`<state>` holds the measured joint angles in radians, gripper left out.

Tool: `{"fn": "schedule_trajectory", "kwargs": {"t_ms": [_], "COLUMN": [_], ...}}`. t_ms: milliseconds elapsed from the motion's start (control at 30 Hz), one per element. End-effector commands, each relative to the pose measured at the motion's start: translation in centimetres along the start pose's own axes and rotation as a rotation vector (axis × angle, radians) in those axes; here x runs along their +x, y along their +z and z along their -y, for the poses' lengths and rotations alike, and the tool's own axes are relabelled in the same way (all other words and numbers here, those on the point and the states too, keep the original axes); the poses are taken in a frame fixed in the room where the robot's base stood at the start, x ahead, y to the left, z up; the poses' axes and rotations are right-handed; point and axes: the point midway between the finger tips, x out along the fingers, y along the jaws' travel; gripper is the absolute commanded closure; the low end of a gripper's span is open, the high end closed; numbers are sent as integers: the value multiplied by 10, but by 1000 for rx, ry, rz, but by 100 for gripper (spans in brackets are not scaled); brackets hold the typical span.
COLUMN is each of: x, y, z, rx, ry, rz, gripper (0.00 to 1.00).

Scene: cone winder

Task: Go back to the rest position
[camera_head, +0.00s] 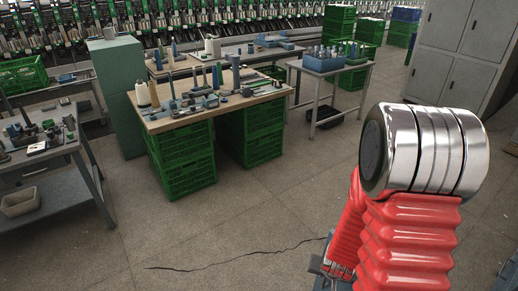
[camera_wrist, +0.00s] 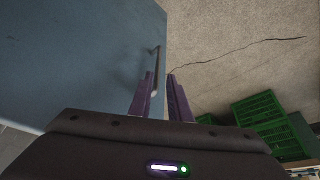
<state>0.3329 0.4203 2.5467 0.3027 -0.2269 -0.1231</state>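Bare floor lies to the right of the panel. In the head view my red bellows-covered arm with bright metal rings stands at the lower right. My gripper is not visible in that view.
A wooden-topped workbench (camera_head: 215,106) on green crates (camera_head: 183,160) carries cones and tools. A metal side table (camera_head: 42,148) stands left, a small table with a blue bin (camera_head: 322,63) right, and grey cabinets (camera_head: 462,50) at upper right. The cracked floor (camera_head: 250,225) in front is clear.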

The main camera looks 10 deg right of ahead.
Motion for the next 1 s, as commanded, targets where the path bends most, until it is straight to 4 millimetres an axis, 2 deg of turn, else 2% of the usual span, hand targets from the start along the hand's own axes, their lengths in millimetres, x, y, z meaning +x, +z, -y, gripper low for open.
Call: {"fn": "schedule_trajectory", "kwargs": {"t_ms": [1000], "x": [70], "y": [3], "z": [-1], "rx": [0], "ry": [0], "rz": [3], "gripper": [83]}}
